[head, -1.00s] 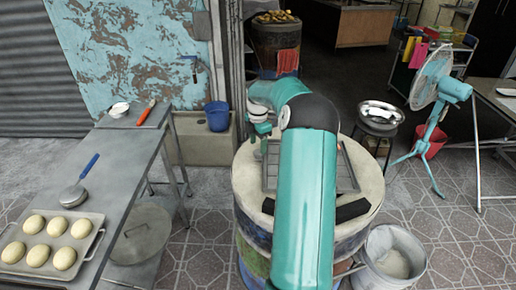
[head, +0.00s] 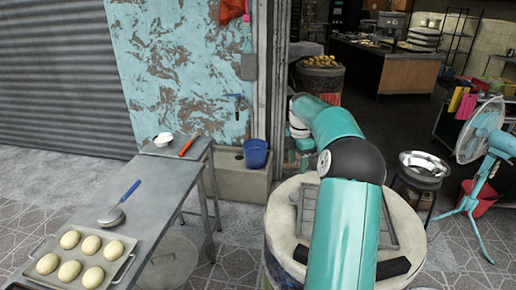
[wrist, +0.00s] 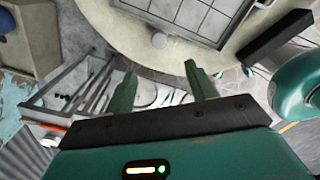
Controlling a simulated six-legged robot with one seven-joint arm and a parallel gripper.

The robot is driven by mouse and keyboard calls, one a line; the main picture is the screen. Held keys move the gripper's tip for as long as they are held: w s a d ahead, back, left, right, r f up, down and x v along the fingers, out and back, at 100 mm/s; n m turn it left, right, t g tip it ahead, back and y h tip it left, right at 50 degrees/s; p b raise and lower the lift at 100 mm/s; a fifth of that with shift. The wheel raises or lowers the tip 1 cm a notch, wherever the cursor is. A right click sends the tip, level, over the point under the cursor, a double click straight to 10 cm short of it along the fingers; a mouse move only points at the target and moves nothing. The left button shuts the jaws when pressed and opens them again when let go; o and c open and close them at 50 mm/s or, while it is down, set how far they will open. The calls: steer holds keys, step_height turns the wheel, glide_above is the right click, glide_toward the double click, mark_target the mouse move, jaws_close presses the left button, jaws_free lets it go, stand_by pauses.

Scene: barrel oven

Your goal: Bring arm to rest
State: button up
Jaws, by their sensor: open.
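My gripper (wrist: 158,92) shows in the wrist view with its two green fingers apart and nothing between them. In the head view my teal arm reaches forward over the barrel oven and bends left at its far end; the fingers are hidden there. The barrel oven (head: 283,213) has a pale round top with a grey grid-like tray or lid (head: 308,212) on it, partly hidden by my arm. In the wrist view the oven top (wrist: 98,18) and the grid (wrist: 188,14) lie beyond the fingers.
A metal table (head: 165,205) at left holds a tray of dough balls (head: 124,246) and a blue-handled tool (head: 113,213). A blue bucket (head: 255,154) stands behind. A metal bowl (head: 424,165) and teal fan (head: 486,150) are at right.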

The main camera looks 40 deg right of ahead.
steer(key=s+a+r+m+t+h, duration=0.15)
steer(key=a+r, duration=0.25)
steer(key=a, duration=0.5)
steer(key=s+a+r+m, duration=0.1)
steer(key=a+r+m, duration=0.2)
steer(key=a, duration=0.6)
steer(key=s+a+r+m+h, duration=0.15)
steer(key=a+r, duration=0.25)
steer(key=a, duration=0.5)
steer(key=s+a+f+m+t+y, duration=0.3)
steer(key=s+a+m, duration=0.6)
steer(key=s+a, duration=0.8)
steer(key=shift+s+f+t, duration=0.4)
steer(key=shift+s+t, duration=0.15)
steer(key=shift+s, duration=0.25)
steer(key=c, duration=0.4)
steer(key=shift+c, duration=0.2)
